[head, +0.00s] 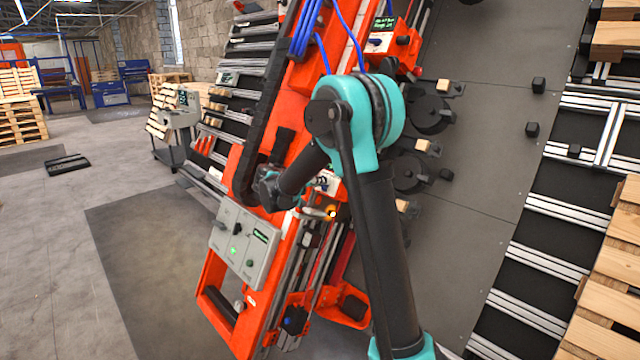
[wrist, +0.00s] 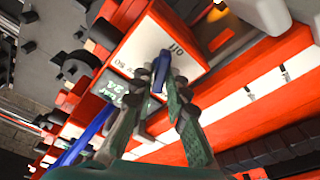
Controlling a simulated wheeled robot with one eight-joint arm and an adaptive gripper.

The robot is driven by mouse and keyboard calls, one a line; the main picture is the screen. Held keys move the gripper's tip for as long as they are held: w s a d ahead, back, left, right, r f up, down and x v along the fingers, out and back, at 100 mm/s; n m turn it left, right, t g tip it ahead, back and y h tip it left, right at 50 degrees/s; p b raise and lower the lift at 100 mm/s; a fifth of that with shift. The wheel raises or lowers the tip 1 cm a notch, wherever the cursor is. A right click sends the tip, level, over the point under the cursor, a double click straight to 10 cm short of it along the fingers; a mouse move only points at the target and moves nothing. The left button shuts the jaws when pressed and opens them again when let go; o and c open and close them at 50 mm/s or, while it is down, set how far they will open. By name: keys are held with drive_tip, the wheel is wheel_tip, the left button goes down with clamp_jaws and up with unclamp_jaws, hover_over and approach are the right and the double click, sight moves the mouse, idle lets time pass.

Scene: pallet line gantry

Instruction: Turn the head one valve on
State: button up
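In the wrist view, a blue valve lever (wrist: 163,68) stands on a white plate (wrist: 185,62) with small markings on an orange housing. My gripper (wrist: 162,80) has a dark finger on each side of this lever, close together, and looks shut on it. A small green display or label (wrist: 118,98) sits just left of the fingers. In the head view my gripper (head: 322,212) is at the orange gantry beam, partly hidden by my own arm. The lever cannot be made out there, and which head it belongs to cannot be read.
A grey control box (head: 245,245) with a lit green light sits left of my gripper. Blue hoses (head: 305,30) run down the beam. Black round heads (head: 428,112) line the grey wall. Pallets (head: 610,260) stand right; open floor lies left.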

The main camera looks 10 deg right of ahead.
clamp_jaws()
drive_tip(key=shift+n, duration=0.4)
drive_tip(key=n+y, duration=0.1)
drive_tip(key=n, duration=0.4)
drive_tip(key=n+y, duration=0.1)
drive_tip(key=n, duration=0.5)
drive_tip(key=shift+a+n, duration=0.1)
drive_tip(key=shift+n, duration=0.2)
drive_tip(key=o, duration=0.6)
unclamp_jaws()
drive_tip(key=shift+c, duration=0.2)
